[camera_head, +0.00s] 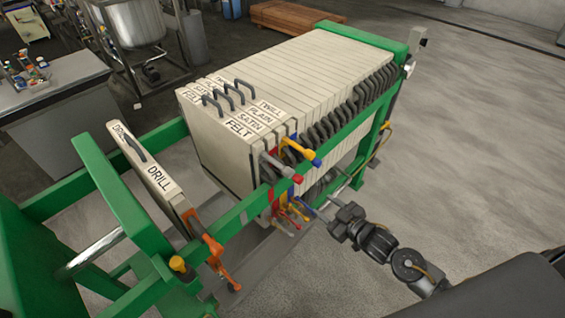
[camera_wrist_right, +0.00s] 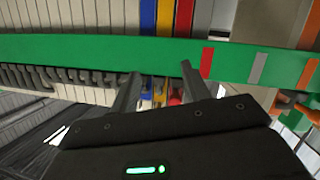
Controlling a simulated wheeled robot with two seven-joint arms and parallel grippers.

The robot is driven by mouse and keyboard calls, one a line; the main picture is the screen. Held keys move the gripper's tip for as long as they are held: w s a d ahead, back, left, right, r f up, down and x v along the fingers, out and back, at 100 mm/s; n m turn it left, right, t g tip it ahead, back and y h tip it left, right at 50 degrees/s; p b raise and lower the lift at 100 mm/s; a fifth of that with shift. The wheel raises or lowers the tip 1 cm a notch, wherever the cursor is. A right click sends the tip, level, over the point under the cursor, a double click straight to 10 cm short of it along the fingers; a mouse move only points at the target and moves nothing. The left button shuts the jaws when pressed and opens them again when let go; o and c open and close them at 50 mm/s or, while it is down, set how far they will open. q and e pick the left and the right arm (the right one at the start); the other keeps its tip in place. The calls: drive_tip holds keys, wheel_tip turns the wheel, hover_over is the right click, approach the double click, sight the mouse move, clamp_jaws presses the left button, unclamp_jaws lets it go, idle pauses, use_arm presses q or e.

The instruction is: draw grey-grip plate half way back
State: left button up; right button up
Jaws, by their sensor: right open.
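The front plate of the pack, marked FELT (camera_head: 240,128), stands upright against the others. A grey grip (camera_head: 277,166) shows at its upper right, beside red and yellow grips. My right gripper (camera_head: 315,213) is outside the green side rail, near the lower cluster of coloured grips (camera_head: 290,213). In the right wrist view its two fingers (camera_wrist_right: 158,88) are apart below the green rail (camera_wrist_right: 110,55), with blue, yellow and red parts showing beyond them. I cannot see it touching any grip. The grey grip cannot be made out in the right wrist view. My left gripper is out of view.
A separate DRILL plate (camera_head: 155,175) with an orange grip (camera_head: 214,250) hangs nearer the green end frame (camera_head: 125,200), leaving a gap before the pack. Red, grey and orange marks sit on the rail in the right wrist view. Open floor (camera_head: 480,150) lies right.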

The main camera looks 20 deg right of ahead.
sight(286, 171)
drive_tip(key=s+a+r+n+t+y, duration=0.1)
drive_tip(key=a+r+y, duration=0.15)
drive_tip(key=r, duration=0.45)
drive_tip(key=s+a+r+t+y, duration=0.1)
drive_tip(key=a+r, duration=0.3)
drive_tip(key=r, duration=0.4)
drive_tip(key=p+x, duration=0.1)
drive_tip(key=x, duration=0.2)
drive_tip(key=p+x, duration=0.1)
drive_tip(key=x, duration=0.2)
drive_tip(key=p+x, duration=0.1)
drive_tip(key=x, duration=0.2)
drive_tip(key=shift+f, duration=0.3)
drive_tip(key=shift+x, duration=0.85)
drive_tip(key=shift+f, duration=0.1)
clamp_jaws()
